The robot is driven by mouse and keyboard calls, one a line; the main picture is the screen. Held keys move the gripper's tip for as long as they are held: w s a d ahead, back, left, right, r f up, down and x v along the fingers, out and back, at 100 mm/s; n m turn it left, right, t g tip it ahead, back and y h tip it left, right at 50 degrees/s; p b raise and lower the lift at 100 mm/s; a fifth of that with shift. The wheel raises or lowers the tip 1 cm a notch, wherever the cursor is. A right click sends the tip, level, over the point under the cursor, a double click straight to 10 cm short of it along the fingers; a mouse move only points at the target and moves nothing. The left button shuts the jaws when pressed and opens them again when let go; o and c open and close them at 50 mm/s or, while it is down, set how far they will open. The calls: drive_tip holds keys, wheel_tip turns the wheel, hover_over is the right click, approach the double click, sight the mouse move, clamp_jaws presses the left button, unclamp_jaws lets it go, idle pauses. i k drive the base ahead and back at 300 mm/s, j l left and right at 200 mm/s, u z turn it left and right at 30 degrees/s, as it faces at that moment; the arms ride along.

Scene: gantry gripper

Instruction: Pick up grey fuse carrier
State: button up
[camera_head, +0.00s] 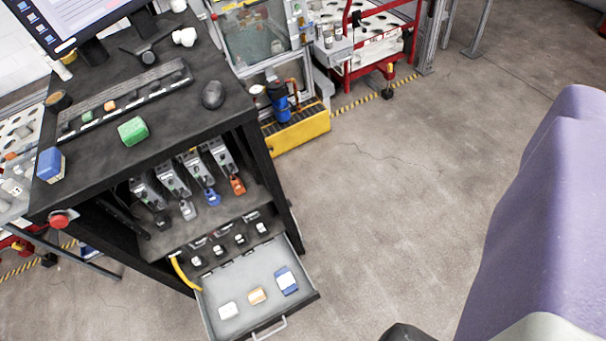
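Two things could be the grey fuse carrier, and I cannot tell which it is. One is a pale grey-white block (228,310) lying in the open drawer (245,280) at the bottom. The other is a grey-handled piece (187,209) in the row of units on the shelf above the drawer. An orange-and-white block (258,296) and a blue-and-white block (287,281) lie beside the pale block, apart from it. My gripper's fingers do not show. A large purple part of my arm fills the right edge.
The dark bench (190,105) holds a green block (133,131), a blue block (50,165), a keyboard and a mouse (213,94). A red button (60,220) is on its left side. A yellow-based machine (297,131) stands behind. Open floor (400,210) lies right of the drawer.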

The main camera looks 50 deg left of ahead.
sight(240, 237)
drive_tip(key=i+l+z, duration=0.25)
drive_tip(key=i, duration=0.2)
drive_tip(key=i+l+z, duration=0.2)
drive_tip(key=i, duration=0.3)
drive_tip(key=i+u, duration=0.2)
drive_tip(key=u, duration=0.15)
drive_tip(key=i+u, duration=0.5)
drive_tip(key=u, duration=0.25)
drive_tip(key=i+u, duration=0.1)
drive_tip(key=u, duration=0.35)
drive_tip(key=i+u, duration=0.15)
drive_tip(key=u, duration=0.25)
drive_tip(key=i+l+u, duration=0.1)
drive_tip(key=u, duration=0.35)
drive_tip(key=i+l+u, duration=0.1)
drive_tip(key=u, duration=0.35)
drive_tip(key=l+u, duration=0.15)
drive_tip(key=u, duration=0.25)
drive_tip(key=i+l+u, duration=0.1)
drive_tip(key=u, duration=0.35)
drive_tip(key=i+l+u, duration=0.3)
drive_tip(key=l+u, duration=0.3)
drive_tip(key=i+l+u, duration=0.3)
drive_tip(key=l+u, duration=0.6)
drive_tip(key=l, duration=0.15)
